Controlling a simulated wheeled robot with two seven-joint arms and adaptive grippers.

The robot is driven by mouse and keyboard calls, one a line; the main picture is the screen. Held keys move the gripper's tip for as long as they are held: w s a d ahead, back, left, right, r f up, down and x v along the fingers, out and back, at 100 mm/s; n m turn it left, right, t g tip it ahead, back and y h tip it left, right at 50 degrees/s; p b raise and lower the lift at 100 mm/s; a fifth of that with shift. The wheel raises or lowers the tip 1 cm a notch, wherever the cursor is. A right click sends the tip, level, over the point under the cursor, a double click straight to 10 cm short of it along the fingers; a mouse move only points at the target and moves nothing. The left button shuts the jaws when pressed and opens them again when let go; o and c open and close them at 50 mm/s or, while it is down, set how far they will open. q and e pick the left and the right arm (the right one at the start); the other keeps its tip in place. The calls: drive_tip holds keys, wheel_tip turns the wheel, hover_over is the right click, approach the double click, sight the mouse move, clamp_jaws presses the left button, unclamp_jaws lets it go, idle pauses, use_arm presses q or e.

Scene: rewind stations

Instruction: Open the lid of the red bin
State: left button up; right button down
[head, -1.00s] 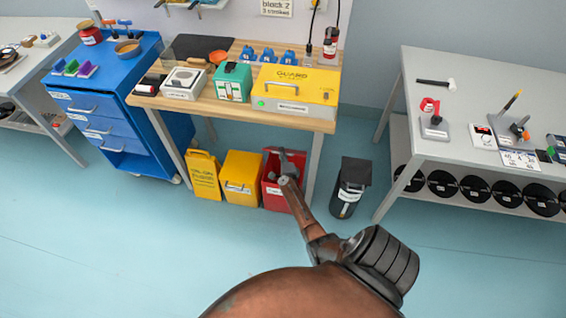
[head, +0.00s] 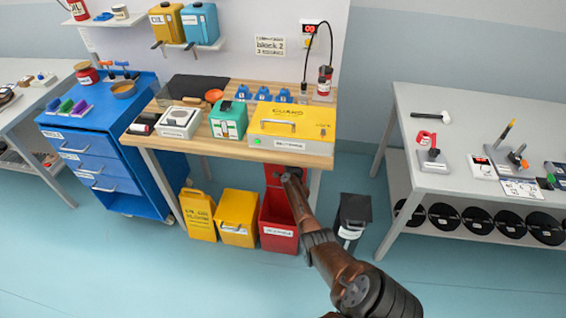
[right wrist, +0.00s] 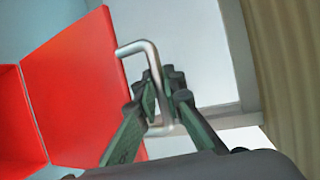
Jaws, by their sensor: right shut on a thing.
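The red bin (head: 279,237) stands on the floor under the workbench, right of two yellow bins, with a white label on its front. Its top is open, and its red lid (head: 273,173) stands raised at the back, partly hidden by my right arm. In the right wrist view the red lid (right wrist: 85,90) fills the left side, with a bent metal handle (right wrist: 136,47) on its edge. My right gripper (right wrist: 164,92) is shut on this handle; in the head view it (head: 287,176) is beside the lid, just below the bench top. My left gripper is not in view.
The wooden bench top (head: 235,145) is close above the lid. A yellow bin (head: 238,218) stands left of the red bin. A black bin (head: 352,217) stands to the right, beyond the bench leg (head: 314,190). The floor in front is clear.

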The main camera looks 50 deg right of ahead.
drive_tip(key=shift+w+r, duration=0.1)
drive_tip(key=shift+w, duration=0.1)
drive_tip(key=c, duration=2.3)
unclamp_jaws()
drive_tip(key=shift+o, duration=1.4)
drive_tip(key=shift+s+d, duration=0.1)
drive_tip(key=shift+a+r, duration=0.25)
drive_tip(key=shift+a, duration=0.3)
drive_tip(key=v, duration=1.1)
drive_tip(key=shift+s+d+f, duration=0.25)
drive_tip(key=shift+s+f, duration=0.05)
drive_tip(key=shift+s, duration=0.15)
